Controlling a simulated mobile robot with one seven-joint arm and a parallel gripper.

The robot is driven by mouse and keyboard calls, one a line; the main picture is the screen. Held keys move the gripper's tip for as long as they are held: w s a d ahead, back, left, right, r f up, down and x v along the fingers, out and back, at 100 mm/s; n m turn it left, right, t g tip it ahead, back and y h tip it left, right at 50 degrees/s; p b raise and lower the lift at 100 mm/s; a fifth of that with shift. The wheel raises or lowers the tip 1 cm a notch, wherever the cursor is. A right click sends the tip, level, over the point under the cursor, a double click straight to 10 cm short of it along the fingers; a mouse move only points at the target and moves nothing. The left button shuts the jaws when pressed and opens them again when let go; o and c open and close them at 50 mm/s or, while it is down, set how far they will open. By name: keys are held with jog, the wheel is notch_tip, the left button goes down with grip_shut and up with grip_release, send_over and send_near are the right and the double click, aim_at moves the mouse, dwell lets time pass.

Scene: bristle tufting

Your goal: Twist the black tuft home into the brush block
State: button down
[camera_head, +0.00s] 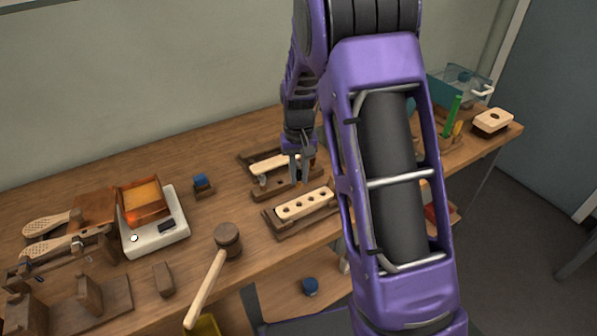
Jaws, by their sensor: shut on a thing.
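The brush block (304,205) is a pale wooden bar with a row of dark holes along its top. It lies in a brown wooden holder (283,226) near the front edge of the bench. My gripper (299,179) points down, behind the block and a little above the bench. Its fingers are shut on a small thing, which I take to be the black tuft. The tuft itself is too small and dark to make out between the fingers. I cannot tell whether it touches the block.
A mallet (226,240), a white scale-like device (154,238) with an orange-filled box and a blue item (201,181) stand left. A clear bin (461,84) is at the back right. My arm hides the bench's right-middle.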

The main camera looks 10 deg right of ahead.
jog(key=shift+f+b, duration=1.75)
jog(key=shift+f, duration=1.15)
jog(key=shift+f+b, duration=0.3)
jog(key=shift+f, duration=0.3)
jog(key=n, duration=0.5)
jog(key=shift+n, duration=0.4)
jog(key=shift+f, duration=0.25)
dwell(0.4)
dwell(0.4)
jog(key=c, duration=0.7)
grip_release()
